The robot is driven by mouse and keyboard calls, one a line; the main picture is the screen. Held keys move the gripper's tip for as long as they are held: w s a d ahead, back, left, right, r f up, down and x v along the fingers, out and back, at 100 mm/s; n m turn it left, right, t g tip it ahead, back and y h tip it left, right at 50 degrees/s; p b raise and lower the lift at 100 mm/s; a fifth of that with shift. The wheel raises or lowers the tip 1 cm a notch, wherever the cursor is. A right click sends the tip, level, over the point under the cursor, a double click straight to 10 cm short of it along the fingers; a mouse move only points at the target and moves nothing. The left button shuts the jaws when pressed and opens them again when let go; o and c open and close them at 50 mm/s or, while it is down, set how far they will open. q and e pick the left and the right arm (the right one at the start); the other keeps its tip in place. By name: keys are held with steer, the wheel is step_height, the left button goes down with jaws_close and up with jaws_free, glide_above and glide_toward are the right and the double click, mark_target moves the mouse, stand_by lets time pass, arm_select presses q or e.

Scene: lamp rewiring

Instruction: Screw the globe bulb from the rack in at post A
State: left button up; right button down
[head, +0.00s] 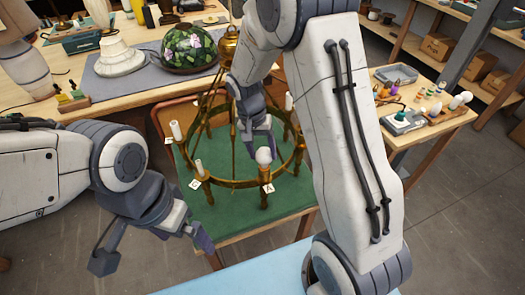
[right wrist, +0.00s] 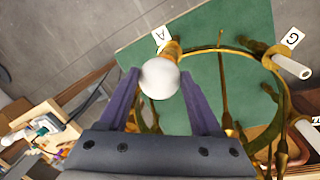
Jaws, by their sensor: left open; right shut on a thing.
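The white globe bulb (head: 263,156) sits at the top of post A (head: 265,175) on the near side of the brass ring lamp (head: 300,150). A white tag A (head: 268,188) hangs there. In the right wrist view the globe bulb (right wrist: 159,78) is between the purple fingers of my right gripper (right wrist: 160,95), which is shut on it, with the brass post (right wrist: 172,48) just beyond. Whether its thread is seated is hidden. My left gripper (head: 150,250) is open and empty, left of the green mat.
The lamp stands on a green mat (head: 235,215); other posts carry white candle sleeves (head: 199,167). A side table at right holds a rack (head: 440,115) with several bulbs. A glass dome (head: 190,48) and a white lampshade (head: 118,58) stand on the back bench.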

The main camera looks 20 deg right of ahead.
steer(key=m, duration=0.6)
steer(key=shift+f+g+y, duration=0.15)
steer(key=shift+g+y, duration=0.25)
jaws_free()
steer(key=shift+w, duration=0.1)
steer(key=shift+r, duration=0.35)
steer(key=r, duration=0.2)
steer(key=w+r+b, duration=0.1)
steer(key=r, duration=0.2)
steer(key=a+r, duration=0.1)
steer(key=r, duration=0.2)
steer(key=shift+w+r+b, duration=0.2)
steer(key=shift+w+b, duration=0.05)
steer(key=shift+b, duration=0.05)
steer(key=shift+r, duration=0.65)
